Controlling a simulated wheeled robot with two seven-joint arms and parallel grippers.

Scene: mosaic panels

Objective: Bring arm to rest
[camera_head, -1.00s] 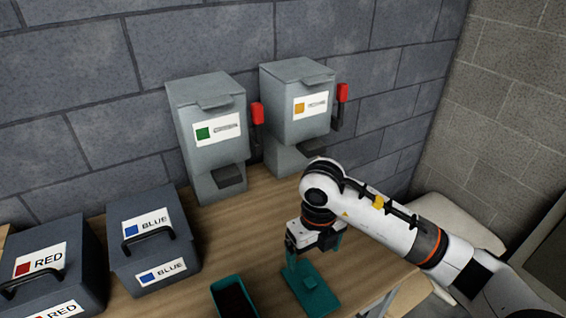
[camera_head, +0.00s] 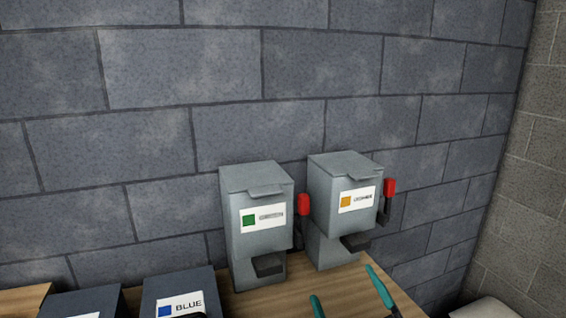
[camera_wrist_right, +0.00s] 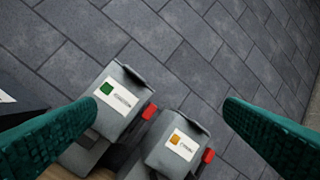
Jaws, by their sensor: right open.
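My right gripper (camera_head: 343,282) shows at the bottom edge of the head view as two teal fingers, spread apart with nothing between them. In the right wrist view the fingers (camera_wrist_right: 162,100) come in from both sides, wide open and empty, with the wall and two dispensers beyond. The rest of my right arm is below the head view. My left gripper is in neither view.
A grey dispenser with a green label (camera_head: 258,225) and one with an orange label (camera_head: 340,215) stand on the wooden table (camera_head: 285,298) against the block wall. A dark BLUE box (camera_head: 180,283) is at the lower left. Another dark box (camera_head: 85,301) is beside it.

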